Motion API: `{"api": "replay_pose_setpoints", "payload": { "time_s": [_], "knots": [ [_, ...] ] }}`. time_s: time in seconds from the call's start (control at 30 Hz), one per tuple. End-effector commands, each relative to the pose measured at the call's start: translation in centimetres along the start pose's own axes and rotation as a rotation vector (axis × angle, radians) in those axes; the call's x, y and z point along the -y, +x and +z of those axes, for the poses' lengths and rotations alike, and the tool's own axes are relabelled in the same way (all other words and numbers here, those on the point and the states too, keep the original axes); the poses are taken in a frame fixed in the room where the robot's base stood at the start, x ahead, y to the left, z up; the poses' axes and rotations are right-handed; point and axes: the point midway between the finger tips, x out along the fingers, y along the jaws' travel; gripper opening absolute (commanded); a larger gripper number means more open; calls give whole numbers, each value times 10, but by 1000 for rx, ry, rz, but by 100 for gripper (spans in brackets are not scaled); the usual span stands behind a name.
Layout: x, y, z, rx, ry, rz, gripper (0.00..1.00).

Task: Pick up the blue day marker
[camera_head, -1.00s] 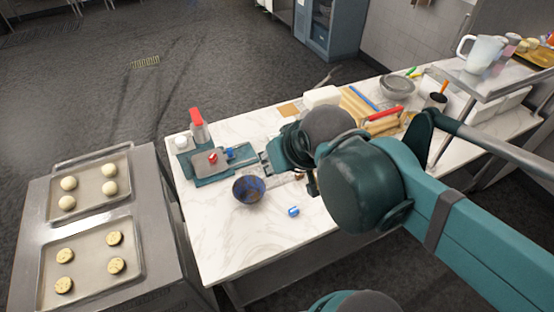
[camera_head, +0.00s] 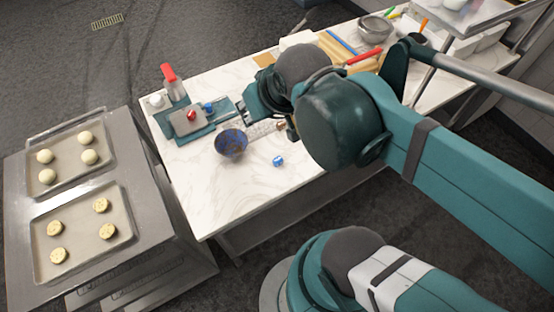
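Several blue things could be the blue day marker, and I cannot tell which it is. A small blue cylinder (camera_head: 278,160) lies alone on the white marble top near the front edge. A long blue stick (camera_head: 341,41) lies at the back. My gripper (camera_head: 242,114) is above the table, right of the tray and apart from the blue piece there. Its fingers are too small to read, and no held thing is visible.
A dark blue bowl (camera_head: 231,144) stands in front of my gripper. A red-topped bottle (camera_head: 173,82) and a white round item (camera_head: 156,100) stand behind the tray. My arm hides part of the table's right side. The front left marble (camera_head: 205,190) is clear.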

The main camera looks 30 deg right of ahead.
Motion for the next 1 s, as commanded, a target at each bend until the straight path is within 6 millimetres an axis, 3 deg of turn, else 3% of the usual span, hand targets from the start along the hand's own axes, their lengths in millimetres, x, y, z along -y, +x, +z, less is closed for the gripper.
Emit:
{"api": "replay_pose_setpoints", "payload": {
  "time_s": [1.0],
  "knots": [
    [0, 6, 2, 13, 26, 5, 33]
  ]
}}
